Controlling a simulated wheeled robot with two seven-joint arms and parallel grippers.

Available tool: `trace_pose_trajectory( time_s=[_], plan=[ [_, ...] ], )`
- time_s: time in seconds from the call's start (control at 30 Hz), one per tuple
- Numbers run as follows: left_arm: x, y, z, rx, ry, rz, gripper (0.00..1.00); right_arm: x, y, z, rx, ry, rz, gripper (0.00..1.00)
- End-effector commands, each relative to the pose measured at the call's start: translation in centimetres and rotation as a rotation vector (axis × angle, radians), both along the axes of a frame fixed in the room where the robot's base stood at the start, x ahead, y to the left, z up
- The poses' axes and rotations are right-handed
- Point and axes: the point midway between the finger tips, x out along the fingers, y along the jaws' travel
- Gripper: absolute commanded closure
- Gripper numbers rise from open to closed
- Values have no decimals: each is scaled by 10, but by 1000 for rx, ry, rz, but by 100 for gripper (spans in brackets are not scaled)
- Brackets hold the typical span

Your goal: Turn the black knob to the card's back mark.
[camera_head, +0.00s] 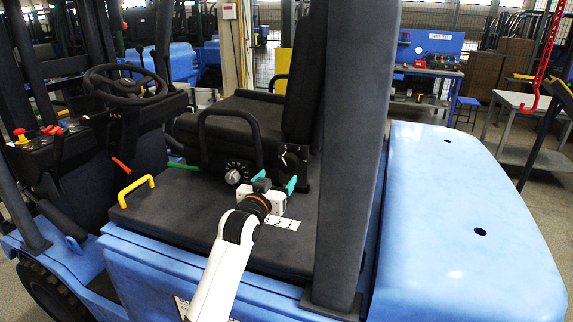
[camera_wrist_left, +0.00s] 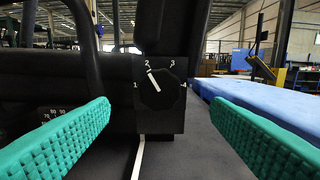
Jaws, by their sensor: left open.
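The black knob (camera_head: 289,160) sits on a dark upright plate beside the seat. In the left wrist view the knob (camera_wrist_left: 162,96) is faceted, with a white pointer toward the upper left, at or very near the 2. The numbers 1, 2, 3 and 4 surround it. A white card (camera_head: 283,223) with dark print, seemingly including 2 and 1, lies on the flat dark deck, partly behind my wrist; I cannot read all of it. My left gripper (camera_head: 273,181) is open and empty, its green fingers pointing at the knob, apart from it, one to each side. My right gripper is out of view.
A second, silvery dial (camera_head: 233,176) with numbers is left of the knob. A black hoop bar (camera_head: 229,117) rises beside it. A yellow handle (camera_head: 136,189) stands at the left of the deck, and a thick dark post (camera_head: 355,150) stands at the right.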

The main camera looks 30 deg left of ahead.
Motion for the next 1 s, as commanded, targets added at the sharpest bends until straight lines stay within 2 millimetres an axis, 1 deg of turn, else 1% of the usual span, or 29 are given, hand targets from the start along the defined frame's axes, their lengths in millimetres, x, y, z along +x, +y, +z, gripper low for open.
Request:
trace_pose_trajectory(
  time_s=[0.03, 0.07, 0.17, 0.3, 0.4, 0.6, 0.83, 0.87, 1.0],
  plan=[
    [11, 3, 3, -1, 1, 0, 28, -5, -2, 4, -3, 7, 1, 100],
    [17, 4, 3, -1, 1, 0, 28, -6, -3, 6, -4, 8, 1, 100],
    [35, 8, 3, -2, 1, 0, 28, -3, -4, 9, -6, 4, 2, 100],
    [55, 13, 2, 0, 2, 0, 28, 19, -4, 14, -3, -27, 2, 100],
    [64, 15, 1, 0, 2, 0, 28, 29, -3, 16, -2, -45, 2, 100],
    [72, 17, 0, 1, 1, 0, 28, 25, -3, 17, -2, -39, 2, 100],
    [73, 17, 0, 1, 2, 0, 28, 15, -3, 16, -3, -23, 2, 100],
    [73, 17, 0, 1, 2, 0, 31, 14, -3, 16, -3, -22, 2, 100],
    [72, 17, 0, 1, 2, 0, 54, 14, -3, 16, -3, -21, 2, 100]
  ],
)
